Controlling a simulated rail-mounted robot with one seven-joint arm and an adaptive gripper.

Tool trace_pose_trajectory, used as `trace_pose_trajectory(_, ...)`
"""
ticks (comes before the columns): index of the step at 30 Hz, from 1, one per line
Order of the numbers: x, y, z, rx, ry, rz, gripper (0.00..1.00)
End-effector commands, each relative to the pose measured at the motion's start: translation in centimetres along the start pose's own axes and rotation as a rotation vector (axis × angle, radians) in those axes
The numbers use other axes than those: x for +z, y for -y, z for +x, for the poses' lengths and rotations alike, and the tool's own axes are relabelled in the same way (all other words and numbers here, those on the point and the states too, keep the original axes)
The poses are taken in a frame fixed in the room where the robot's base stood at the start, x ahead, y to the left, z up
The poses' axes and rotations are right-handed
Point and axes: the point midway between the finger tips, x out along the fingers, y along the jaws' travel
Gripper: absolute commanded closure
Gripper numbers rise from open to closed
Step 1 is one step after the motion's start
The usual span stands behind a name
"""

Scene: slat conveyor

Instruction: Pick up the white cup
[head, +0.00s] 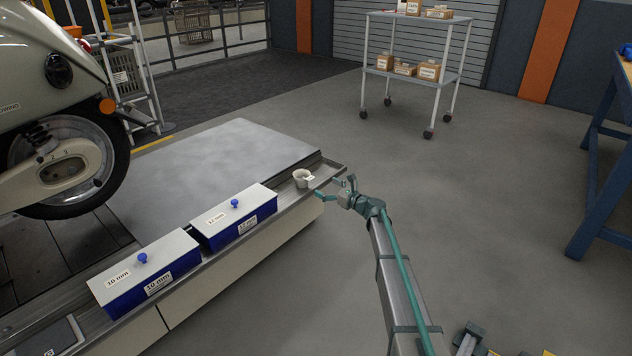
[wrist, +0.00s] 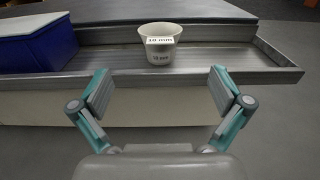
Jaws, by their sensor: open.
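The white cup (head: 301,178) stands upright near the far right end of the metal ledge, with a small label on it. In the wrist view the cup (wrist: 160,48) sits ahead of my gripper, roughly centred between the fingers, and its label reads "10 mm". My gripper (wrist: 160,92) is open and empty, with its two fingers spread wide. In the head view my gripper (head: 332,191) is just to the right of the cup, beside the ledge edge. The fingers look apart from the cup.
Two blue boxes with grey lids, marked 12 mm (head: 236,217) and 10 mm (head: 146,272), stand on the same ledge (head: 275,213) left of the cup. A raised low rim runs around the ledge. A shelf cart (head: 414,72) stands far behind.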

Motion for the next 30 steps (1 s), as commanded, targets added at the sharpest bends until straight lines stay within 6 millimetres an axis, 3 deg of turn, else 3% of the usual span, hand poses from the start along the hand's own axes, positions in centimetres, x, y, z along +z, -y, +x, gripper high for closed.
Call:
trace_pose_trajectory(12,-0.4,0.1,4.8,0.002,-0.002,0.015,0.0)
trace_pose_trajectory(20,-0.6,0.1,6.3,0.002,-0.003,0.014,0.0)
trace_pose_trajectory(30,-0.9,0.2,10.4,0.002,-0.003,0.013,0.0)
